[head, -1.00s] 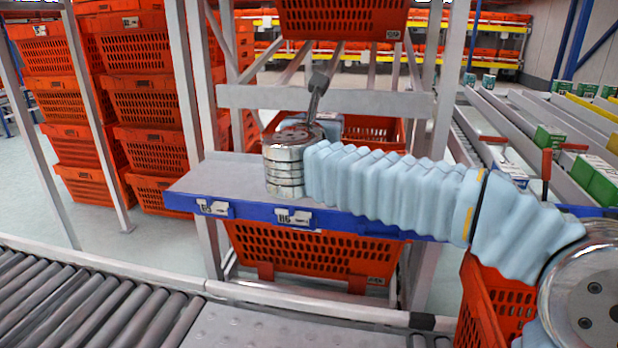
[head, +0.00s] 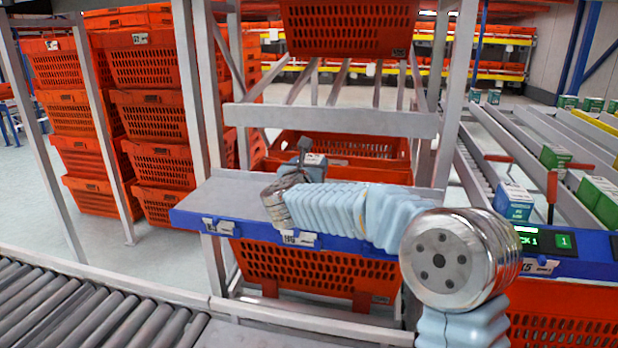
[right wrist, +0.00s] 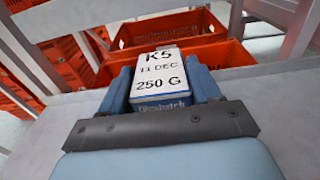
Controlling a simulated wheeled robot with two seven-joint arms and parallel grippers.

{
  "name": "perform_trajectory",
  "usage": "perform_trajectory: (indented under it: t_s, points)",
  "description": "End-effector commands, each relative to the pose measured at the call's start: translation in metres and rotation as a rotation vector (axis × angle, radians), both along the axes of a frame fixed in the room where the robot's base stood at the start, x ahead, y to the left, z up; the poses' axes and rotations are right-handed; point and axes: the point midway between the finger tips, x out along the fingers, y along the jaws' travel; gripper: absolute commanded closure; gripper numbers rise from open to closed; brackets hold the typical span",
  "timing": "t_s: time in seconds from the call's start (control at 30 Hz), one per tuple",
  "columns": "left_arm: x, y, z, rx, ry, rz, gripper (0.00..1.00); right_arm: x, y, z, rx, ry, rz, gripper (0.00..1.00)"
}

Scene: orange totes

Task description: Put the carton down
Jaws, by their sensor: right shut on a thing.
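The carton (right wrist: 158,88) is white and blue, with "K5", "11 DEC" and "250 G" printed on its white face. In the right wrist view it sits between the two blue fingers of my right gripper (right wrist: 160,76), which is shut on it. In the head view my right gripper (head: 303,158) is over the grey shelf behind the blue label rail, and the carton (head: 316,160) shows only in part beside it. I cannot tell whether the carton touches the shelf. My left gripper is not in view.
An orange tote (head: 345,150) stands behind the grey shelf (head: 215,195), with another tote (head: 310,272) below. The shelf's left part is bare. A roller conveyor (head: 90,310) runs in front. Small cartons, one blue and white (head: 514,203), stand on the lanes at right.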

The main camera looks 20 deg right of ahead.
Motion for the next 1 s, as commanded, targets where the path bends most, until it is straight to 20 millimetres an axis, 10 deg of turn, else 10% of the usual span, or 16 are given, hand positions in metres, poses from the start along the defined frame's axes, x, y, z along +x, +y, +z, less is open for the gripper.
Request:
perform_trajectory:
  t_s: [0.2,0.67,0.7,0.87,1.0]
  points:
    - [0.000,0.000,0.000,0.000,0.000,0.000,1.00,0.005,-0.001,-0.032,-0.002,0.003,0.000,0.77]
    - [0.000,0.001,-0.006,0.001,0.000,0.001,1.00,0.005,-0.001,-0.040,-0.001,-0.001,0.000,0.77]
    - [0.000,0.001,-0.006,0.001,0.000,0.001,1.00,0.005,-0.001,-0.040,-0.001,0.001,0.000,0.36]
    - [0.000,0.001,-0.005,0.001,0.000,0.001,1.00,0.005,-0.001,-0.039,0.000,0.001,0.000,0.12]
    - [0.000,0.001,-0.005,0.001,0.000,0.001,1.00,0.005,-0.001,-0.039,0.000,0.001,0.000,0.12]
